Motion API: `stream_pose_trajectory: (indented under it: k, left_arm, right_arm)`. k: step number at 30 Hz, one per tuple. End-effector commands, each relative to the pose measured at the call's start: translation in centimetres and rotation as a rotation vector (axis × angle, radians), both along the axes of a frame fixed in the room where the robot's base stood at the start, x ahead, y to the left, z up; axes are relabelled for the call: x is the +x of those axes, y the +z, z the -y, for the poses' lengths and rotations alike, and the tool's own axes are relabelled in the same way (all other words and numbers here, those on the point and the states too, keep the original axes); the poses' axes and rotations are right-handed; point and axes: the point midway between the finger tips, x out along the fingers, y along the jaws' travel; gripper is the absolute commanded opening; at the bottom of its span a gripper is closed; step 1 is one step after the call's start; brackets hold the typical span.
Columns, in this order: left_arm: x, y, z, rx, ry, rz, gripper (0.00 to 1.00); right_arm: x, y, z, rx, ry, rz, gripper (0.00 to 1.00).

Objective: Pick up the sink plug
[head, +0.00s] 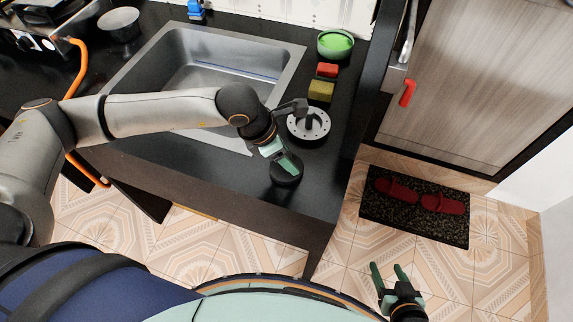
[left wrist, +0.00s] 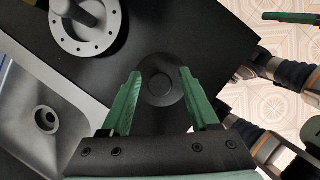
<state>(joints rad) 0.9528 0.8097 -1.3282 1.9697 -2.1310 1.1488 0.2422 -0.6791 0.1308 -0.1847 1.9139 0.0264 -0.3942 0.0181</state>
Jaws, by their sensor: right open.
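The sink plug (head: 287,178) is a black round disc on the dark countertop, near its front edge. In the left wrist view the plug (left wrist: 160,88) shows a raised round centre, framed between the fingers. My left gripper (head: 283,161) is right over the plug and hides part of it in the head view. In the left wrist view its green fingers (left wrist: 161,74) are apart, with nothing gripped. I cannot tell exactly how high the fingertips are above the disc. My right gripper (head: 388,270) is open and empty over the floor, away from the counter.
A grey holed disc with an upright knob (head: 318,124) stands just behind the plug. The steel sink (head: 285,60) is to the left. A yellow sponge (head: 320,91), a red block (head: 328,70) and a green-filled bowl (head: 335,43) line the back right.

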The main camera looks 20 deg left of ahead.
Motion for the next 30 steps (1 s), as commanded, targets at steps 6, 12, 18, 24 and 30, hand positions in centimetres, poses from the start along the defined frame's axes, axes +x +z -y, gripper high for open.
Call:
stream_pose_trajectory:
  k: [6, 12, 18, 24, 30]
  left_arm:
    - [0.0, 0.04, -0.02, 0.0, 0.001, 0.0, 0.35]
    - [0.0, 0.05, -0.03, 0.0, 0.001, 0.0, 0.12]
    - [0.01, 0.05, -0.03, 0.0, 0.001, 0.0, 0.0]
    - [0.03, 0.08, -0.02, -0.001, 0.001, 0.0, 0.0]
    - [0.09, 0.16, -0.05, 0.0, 0.001, 0.001, 0.0]
  right_arm:
    - [0.04, 0.02, 0.0, 0.0, 0.0, 0.001, 0.61]
    - [0.04, 0.03, 0.0, 0.0, 0.0, 0.001, 0.61]
    - [0.05, 0.04, 0.01, 0.0, 0.0, 0.001, 0.61]
    - [0.06, 0.04, 0.02, 0.0, -0.001, 0.001, 0.61]
    - [0.07, 0.08, 0.02, 0.0, -0.001, 0.001, 0.61]
